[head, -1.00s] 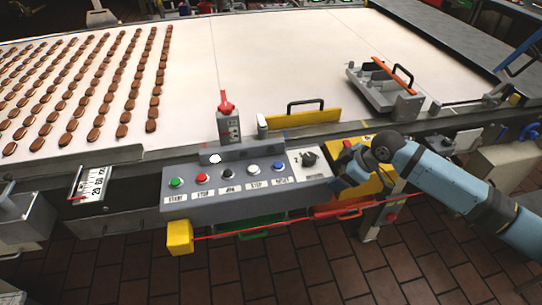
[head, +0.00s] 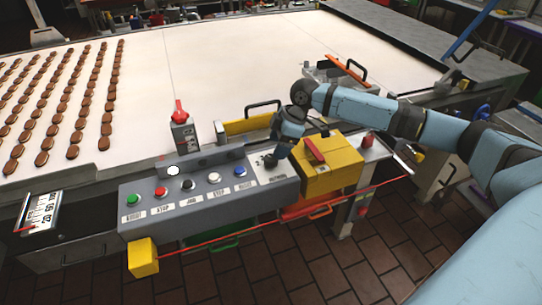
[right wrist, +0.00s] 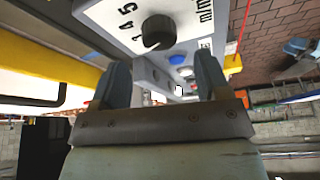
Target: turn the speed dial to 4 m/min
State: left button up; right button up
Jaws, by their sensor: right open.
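The speed dial (head: 269,160) is a dark knob on a white plate at the right end of the grey control box (head: 200,195). In the right wrist view the black knob (right wrist: 158,31) shows closely, with numerals including 5 and 4 and "m/min" on its plate (right wrist: 110,17). I cannot read which number it points to. My right gripper (head: 274,156) is at the dial, pointing down and partly covering it. In the right wrist view its fingers (right wrist: 162,72) are apart and empty, with the knob just past the tips, roughly centred between them. My left gripper is out of view.
Green, red, black, white and blue buttons (head: 240,171) line the box left of the dial. A yellow box with a red handle (head: 330,182) stands close on the right. A yellow guard (head: 245,126) with a black handle is behind. Chocolate bars (head: 75,100) lie on the belt.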

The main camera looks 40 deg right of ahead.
aim_at(271, 161)
jog(key=x, duration=0.5)
jog(key=shift+f, duration=0.15)
jog(key=c, duration=0.9)
